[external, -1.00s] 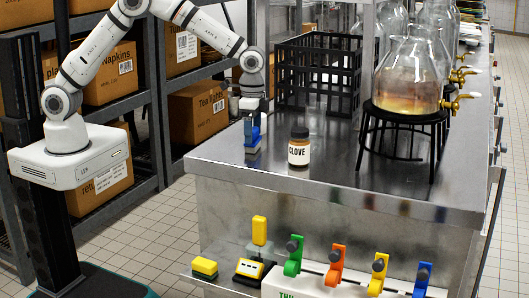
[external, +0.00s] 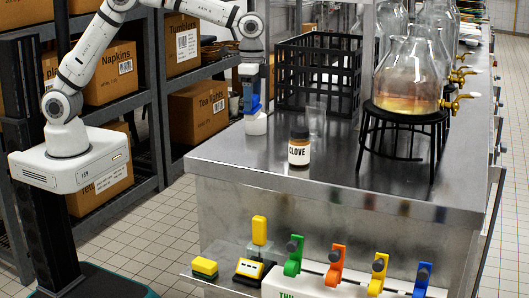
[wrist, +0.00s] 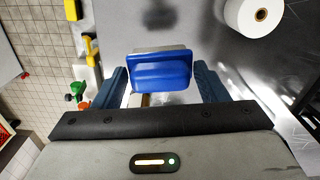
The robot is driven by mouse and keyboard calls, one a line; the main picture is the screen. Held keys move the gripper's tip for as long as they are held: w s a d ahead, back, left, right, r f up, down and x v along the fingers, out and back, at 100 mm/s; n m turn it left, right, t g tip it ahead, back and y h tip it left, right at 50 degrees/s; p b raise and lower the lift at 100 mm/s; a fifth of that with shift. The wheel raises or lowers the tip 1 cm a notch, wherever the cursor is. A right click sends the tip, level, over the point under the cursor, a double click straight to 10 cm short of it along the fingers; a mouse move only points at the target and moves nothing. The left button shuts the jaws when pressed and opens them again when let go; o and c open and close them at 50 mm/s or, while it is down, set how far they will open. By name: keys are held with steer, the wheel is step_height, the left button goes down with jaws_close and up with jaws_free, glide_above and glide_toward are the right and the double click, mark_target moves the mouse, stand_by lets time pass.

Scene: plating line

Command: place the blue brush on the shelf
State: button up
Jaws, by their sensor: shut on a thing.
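The blue brush (external: 253,105) is held in my gripper (external: 249,96), above the left end of the steel counter (external: 233,150). In the wrist view its blue face (wrist: 160,70) shows between the two fingers of my gripper (wrist: 162,85), with a pale edge along its top. My gripper is shut on it. In the external view the fingers partly hide the brush. Grey rack shelving (external: 118,109) stands behind on the left, with boxes on it. I cannot tell which shelf the task names.
A white roll (external: 256,124) stands just below the brush; it shows upper right in the wrist view (wrist: 261,12). A clove jar (external: 299,152), a glass (external: 317,120) and a black crate (external: 318,104) stand nearby. A low front ledge (external: 205,283) holds yellow items. The counter's front left is clear.

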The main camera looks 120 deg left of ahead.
steer(key=d+f+m, duration=0.1)
steer(key=d+f, duration=0.3)
steer(key=d, duration=0.4)
steer(key=d+f+m, duration=0.2)
steer(key=d+f, duration=0.2)
steer(key=d, duration=0.3)
steer(key=s+d+f+n, duration=0.1)
steer(key=s+d+f, duration=0.35)
steer(key=f, duration=0.25)
steer(key=s+d+f, duration=0.3)
steer(key=s+f, duration=0.2)
steer(key=f, duration=0.2)
step_height(320, 180, up, 28)
steer(key=w+a+p, duration=0.2)
steer(key=w+a, duration=0.3)
steer(key=a, duration=0.9)
steer(key=w+a+p, duration=0.2)
steer(key=w+a, duration=0.2)
steer(key=a, duration=1)
steer(key=shift+w+d+f+p, duration=0.1)
steer(key=shift+f+p, duration=0.4)
steer(key=shift+f, duration=3.4)
steer(key=shift+w+d+f+p, duration=0.1)
steer(key=shift+f+p, duration=0.35)
steer(key=shift+f, duration=3.45)
